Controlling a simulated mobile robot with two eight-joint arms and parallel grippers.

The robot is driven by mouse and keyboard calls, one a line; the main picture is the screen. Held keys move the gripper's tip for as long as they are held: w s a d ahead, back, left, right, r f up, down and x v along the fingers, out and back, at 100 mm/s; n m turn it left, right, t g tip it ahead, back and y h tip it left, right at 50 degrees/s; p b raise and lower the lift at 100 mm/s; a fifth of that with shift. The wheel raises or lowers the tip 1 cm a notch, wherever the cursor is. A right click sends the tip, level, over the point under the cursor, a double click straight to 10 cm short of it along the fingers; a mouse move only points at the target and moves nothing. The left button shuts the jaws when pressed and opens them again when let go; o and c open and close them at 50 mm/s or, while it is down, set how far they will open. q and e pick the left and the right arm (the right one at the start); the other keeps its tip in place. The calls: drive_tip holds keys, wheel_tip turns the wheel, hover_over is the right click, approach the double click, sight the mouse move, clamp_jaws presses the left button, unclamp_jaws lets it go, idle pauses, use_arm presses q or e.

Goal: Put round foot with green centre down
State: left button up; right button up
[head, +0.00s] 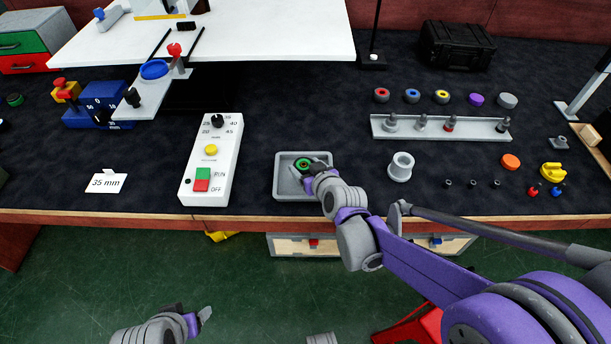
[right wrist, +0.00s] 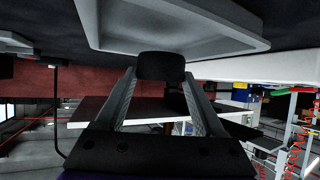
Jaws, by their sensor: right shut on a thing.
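The round foot with green centre (head: 303,163) is dark, with a green ring on its upper face. My right gripper (head: 313,167) is shut on it, over the far part of the shallow grey tray (head: 279,186). In the right wrist view the foot (right wrist: 160,66) shows as a dark block between the two fingers, and the tray (right wrist: 180,38) fills the top of the picture. The foot is close to the tray floor; I cannot tell whether it touches. My left gripper (head: 190,316) is low at the bottom of the head view, away from the bench, its jaw opening unclear.
A white control box (head: 211,165) stands left of the tray, and a grey cup (head: 400,167) stands to its right. Behind are a rail with several pegs (head: 440,130) and a row of coloured round feet (head: 442,97). The dark mat around the tray is mostly clear.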

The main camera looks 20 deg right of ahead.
drive_tip(key=shift+f+b, duration=0.45)
drive_tip(key=shift+f, duration=1.2)
drive_tip(key=shift+f, duration=0.2)
drive_tip(key=o, duration=1.4)
drive_tip(key=shift+r, duration=0.1)
